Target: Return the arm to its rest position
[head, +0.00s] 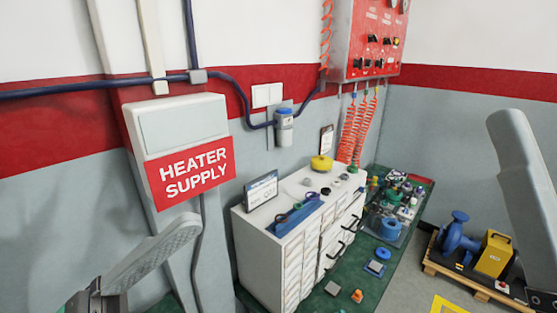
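A grey link of my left arm (160,247) comes up from the lower left, with a darker jointed part (88,301) at the bottom edge. A pale grey link of my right arm (527,180) stands at the right edge, its rounded end upward. No gripper fingers can be made out on either arm, and nothing is seen held. Both arm links appear apart from the cabinet and its contents.
A white drawer cabinet (275,262) carries a blue tray (298,217), a small sign (261,190) and a yellow round item (321,163). A green bench (386,280) holds several parts. A blue pump and yellow box (494,256) sit on a pallet. A heater supply box (182,125) is wall-mounted.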

